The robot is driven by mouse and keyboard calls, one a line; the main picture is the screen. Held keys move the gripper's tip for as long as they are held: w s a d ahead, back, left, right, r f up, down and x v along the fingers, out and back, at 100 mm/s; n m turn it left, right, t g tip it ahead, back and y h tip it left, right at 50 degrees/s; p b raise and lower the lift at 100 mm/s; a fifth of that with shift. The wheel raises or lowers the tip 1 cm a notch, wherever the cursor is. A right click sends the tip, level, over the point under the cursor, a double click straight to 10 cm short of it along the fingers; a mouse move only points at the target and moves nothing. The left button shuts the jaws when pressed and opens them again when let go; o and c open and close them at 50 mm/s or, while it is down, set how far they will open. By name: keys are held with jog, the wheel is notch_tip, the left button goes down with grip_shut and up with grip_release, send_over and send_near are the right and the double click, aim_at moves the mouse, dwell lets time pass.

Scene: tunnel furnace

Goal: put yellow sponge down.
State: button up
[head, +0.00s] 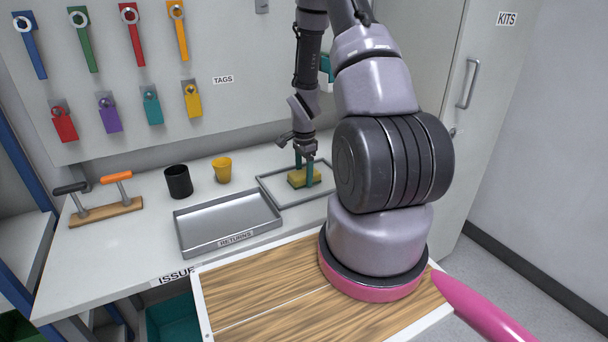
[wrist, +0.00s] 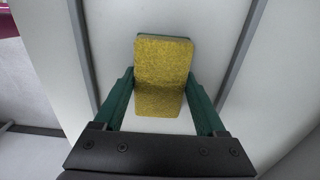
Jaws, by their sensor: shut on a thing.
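The yellow sponge (head: 304,177) is between the green fingers of my gripper (head: 304,160). In the wrist view the sponge (wrist: 163,78) has a yellow face and a thin green edge at its far end, and the two fingers (wrist: 160,100) press on its sides. My gripper points down and is shut on the sponge. The sponge is within the outline of a grey-rimmed tray (head: 286,204) on the counter. Whether it touches the tray's floor I cannot tell.
To the left are a grey tray marked RETURNS (head: 228,246), a black cup (head: 178,182) and a yellow cup (head: 221,170). A wooden block (head: 105,212) with two handled tools is further left. Tags hang on the back panel. The tray around the sponge looks otherwise empty.

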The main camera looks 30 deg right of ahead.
jog(key=o, duration=1.4)
jog(key=shift+f, duration=0.1)
notch_tip(320, 180, up, 13)
notch_tip(320, 180, up, 9)
jog(key=n+t, duration=0.2)
jog(key=n, duration=0.1)
send_over(304, 173)
jog(key=s+a, duration=0.1)
jog(key=a, duration=0.2)
jog(key=s+a+r+n+t+y, duration=0.1)
jog(key=s+a+r+n+t, duration=0.1)
jog(key=s+a+r+n, duration=0.3)
jog(key=s+a+r+n+t+y, duration=0.1)
jog(key=s+a+r+n+t, duration=0.2)
jog(key=s+r, duration=1)
jog(key=shift+s+a+r+n, duration=0.35)
jog(key=shift+a+r+n, duration=0.85)
jog(key=shift+r, duration=0.6)
